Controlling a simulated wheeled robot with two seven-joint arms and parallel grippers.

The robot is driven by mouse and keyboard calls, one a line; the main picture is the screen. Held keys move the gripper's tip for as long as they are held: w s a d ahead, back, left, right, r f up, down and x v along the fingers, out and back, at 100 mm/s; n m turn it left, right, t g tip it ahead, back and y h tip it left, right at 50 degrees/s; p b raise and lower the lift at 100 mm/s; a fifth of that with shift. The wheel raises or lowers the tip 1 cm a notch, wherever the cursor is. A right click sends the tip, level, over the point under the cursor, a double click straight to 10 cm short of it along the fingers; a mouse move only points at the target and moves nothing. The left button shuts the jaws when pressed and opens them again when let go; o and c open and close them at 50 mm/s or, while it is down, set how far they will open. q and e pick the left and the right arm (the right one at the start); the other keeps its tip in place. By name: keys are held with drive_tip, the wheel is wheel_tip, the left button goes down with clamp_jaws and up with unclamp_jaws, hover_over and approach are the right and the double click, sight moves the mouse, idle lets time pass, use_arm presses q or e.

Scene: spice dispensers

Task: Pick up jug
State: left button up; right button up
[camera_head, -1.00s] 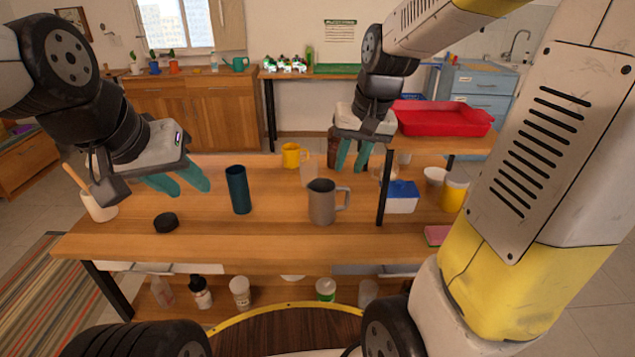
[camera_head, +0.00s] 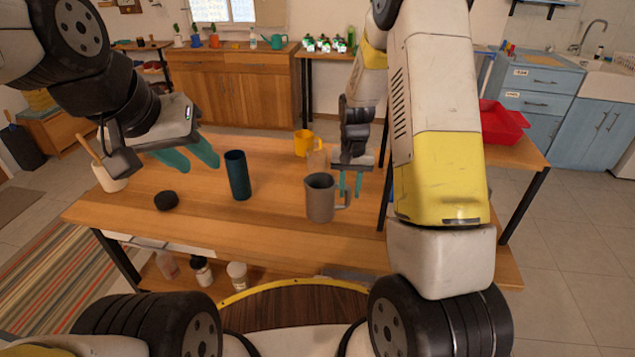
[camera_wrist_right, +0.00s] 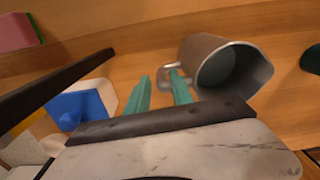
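The grey jug (camera_head: 319,198) stands upright on the wooden table, its handle on the right side. In the right wrist view the jug (camera_wrist_right: 225,66) shows its open rim, with the handle toward the fingers. My right gripper (camera_head: 350,184) is open beside the handle; in the wrist view its fingers (camera_wrist_right: 161,92) are apart. One finger overlaps the handle there; I cannot tell whether it touches. My left gripper (camera_head: 187,157) is open and empty above the table, left of the dark blue cup (camera_head: 237,176).
A yellow mug (camera_head: 302,143) stands behind the jug. A black round lid (camera_head: 166,201) lies at the left, near a white utensil pot (camera_head: 108,178). A dark table post passes right of the jug. A blue-and-white box (camera_wrist_right: 82,108) shows in the wrist view.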

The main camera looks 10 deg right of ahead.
sight(347, 207)
wheel_tip(347, 207, down, 4)
drive_tip(key=shift+w+a+f, duration=0.1)
drive_tip(key=shift+w+f, duration=0.05)
clamp_jaws()
idle(1.4)
